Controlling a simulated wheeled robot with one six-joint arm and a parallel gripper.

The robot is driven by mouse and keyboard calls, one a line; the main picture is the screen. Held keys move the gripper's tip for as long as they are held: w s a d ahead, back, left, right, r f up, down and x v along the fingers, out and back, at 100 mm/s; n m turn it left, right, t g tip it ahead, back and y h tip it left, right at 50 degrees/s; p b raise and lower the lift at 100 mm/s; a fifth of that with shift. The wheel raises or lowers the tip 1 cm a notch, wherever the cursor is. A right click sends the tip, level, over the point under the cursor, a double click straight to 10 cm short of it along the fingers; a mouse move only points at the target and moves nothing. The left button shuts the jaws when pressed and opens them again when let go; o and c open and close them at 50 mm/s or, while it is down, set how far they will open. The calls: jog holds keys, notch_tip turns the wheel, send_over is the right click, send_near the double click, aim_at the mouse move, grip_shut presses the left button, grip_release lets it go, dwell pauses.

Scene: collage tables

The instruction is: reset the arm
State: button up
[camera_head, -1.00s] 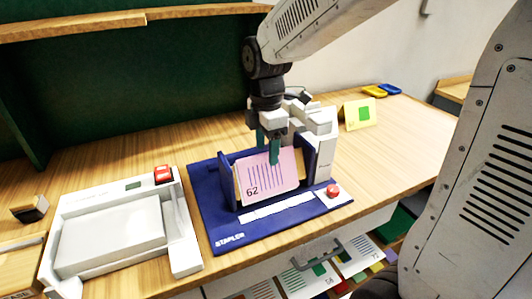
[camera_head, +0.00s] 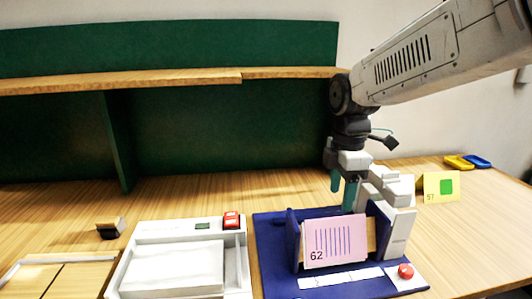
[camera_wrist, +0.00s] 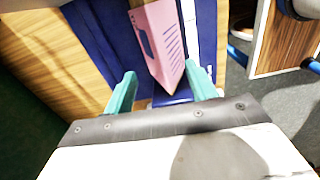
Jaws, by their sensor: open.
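My arm reaches in from the upper right of the head view.
A white device with a red button (camera_head: 231,220) stands left of the stapler. A yellow card marked 57 (camera_head: 433,188) and yellow and blue items (camera_head: 459,162) are at the right. A wooden shelf (camera_head: 150,79) runs above the table. The back of the table is mostly clear.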

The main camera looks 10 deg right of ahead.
jog(key=shift+s+f+m, duration=0.1)
jog(key=shift+m, duration=0.6)
jog(key=s+d+m+t, duration=0.1)
jog(key=s+d+m, duration=0.2)
jog(key=s+m, duration=1.3)
jog(key=s, duration=0.5)
jog(key=shift+s, duration=0.4)
jog(key=shift+f, duration=0.1)
